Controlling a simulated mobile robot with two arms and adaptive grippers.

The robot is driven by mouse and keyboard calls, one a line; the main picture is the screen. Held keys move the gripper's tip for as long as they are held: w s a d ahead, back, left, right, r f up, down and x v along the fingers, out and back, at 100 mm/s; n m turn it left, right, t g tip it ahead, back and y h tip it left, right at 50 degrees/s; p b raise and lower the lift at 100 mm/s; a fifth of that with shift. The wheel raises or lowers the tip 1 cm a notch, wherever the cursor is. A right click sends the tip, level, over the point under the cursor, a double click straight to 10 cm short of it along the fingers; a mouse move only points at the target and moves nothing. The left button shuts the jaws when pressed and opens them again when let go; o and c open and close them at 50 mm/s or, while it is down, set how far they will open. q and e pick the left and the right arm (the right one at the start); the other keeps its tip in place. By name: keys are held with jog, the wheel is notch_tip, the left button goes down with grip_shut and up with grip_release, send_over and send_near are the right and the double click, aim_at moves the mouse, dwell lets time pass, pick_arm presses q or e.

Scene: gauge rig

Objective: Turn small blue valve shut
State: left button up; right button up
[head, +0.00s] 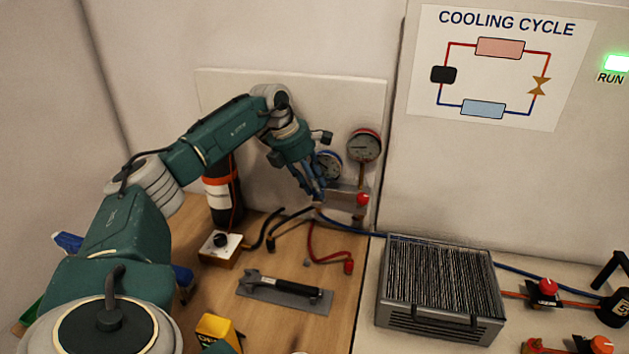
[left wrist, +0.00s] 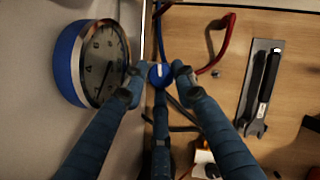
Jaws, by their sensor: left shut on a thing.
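The small blue valve (left wrist: 159,75) is a round blue knob with a white mark that points roughly up and down in the left wrist view. My left gripper (head: 316,194) reaches down to the gauge manifold (head: 348,190) in the head view. In the left wrist view its fingers lie on both sides of the knob and are shut on it. In the head view the fingers hide the blue knob. A red knob (head: 362,199) sits to the right on the manifold. My right gripper is not in view.
The blue-rimmed gauge (head: 328,165) is close beside my left fingers, with the red-rimmed gauge (head: 364,146) to its right. Hoses (head: 330,254) and a wrench (head: 285,291) lie on the wooden bench below. A finned metal unit (head: 441,290) stands at the right.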

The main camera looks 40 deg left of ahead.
pick_arm(q)
jog(key=shift+w+d+r+m+h+p, duration=0.1)
jog(key=shift+w+r+m+h+p, duration=0.2)
jog(key=shift+m, duration=0.3)
jog(key=o, duration=1.1)
jog(key=shift+d+f, duration=0.1)
jog(key=shift+d, duration=0.1)
jog(key=shift+s, duration=0.1)
jog(key=shift+a, duration=0.1)
jog(key=shift+s+a+r, duration=0.15)
jog(key=shift+r, duration=0.2)
jog(key=v, duration=1.1)
jog(key=shift+r, duration=0.15)
